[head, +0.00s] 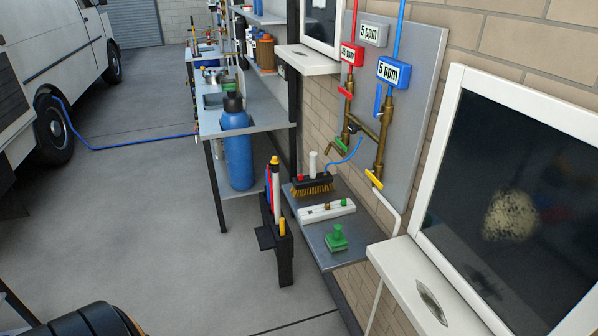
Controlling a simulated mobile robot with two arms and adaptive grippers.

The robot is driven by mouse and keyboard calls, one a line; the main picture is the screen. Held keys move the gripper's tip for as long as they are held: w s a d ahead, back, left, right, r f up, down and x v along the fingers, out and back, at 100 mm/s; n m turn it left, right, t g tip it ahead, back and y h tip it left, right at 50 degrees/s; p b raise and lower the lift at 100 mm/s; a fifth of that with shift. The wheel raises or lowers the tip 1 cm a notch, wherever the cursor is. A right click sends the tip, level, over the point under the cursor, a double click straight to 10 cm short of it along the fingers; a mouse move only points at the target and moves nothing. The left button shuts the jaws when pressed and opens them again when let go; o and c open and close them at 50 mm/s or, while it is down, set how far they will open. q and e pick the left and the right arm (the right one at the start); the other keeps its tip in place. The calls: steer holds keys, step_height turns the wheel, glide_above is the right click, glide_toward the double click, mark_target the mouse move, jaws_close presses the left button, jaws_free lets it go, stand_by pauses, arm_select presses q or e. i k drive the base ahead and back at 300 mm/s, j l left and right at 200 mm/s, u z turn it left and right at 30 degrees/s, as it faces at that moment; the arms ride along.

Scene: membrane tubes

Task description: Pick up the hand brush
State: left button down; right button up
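The hand brush (311,186) appears to be the dark block with yellow-brown bristles at the back of a small grey wall shelf (312,226). Its bristles face the front of the shelf. A white upright piece and a small red piece show at its top; I cannot tell whether they belong to it.
In front of the brush lie a white block (318,212) and a green piece (336,238). A black holder with upright tools (276,225) stands at the shelf's left. Brass pipes (384,135) rise behind. A white ledge (420,285) juts out at right.

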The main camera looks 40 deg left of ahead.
mark_target(319, 181)
steer(key=u, duration=1.15)
steer(key=i+j, duration=0.6)
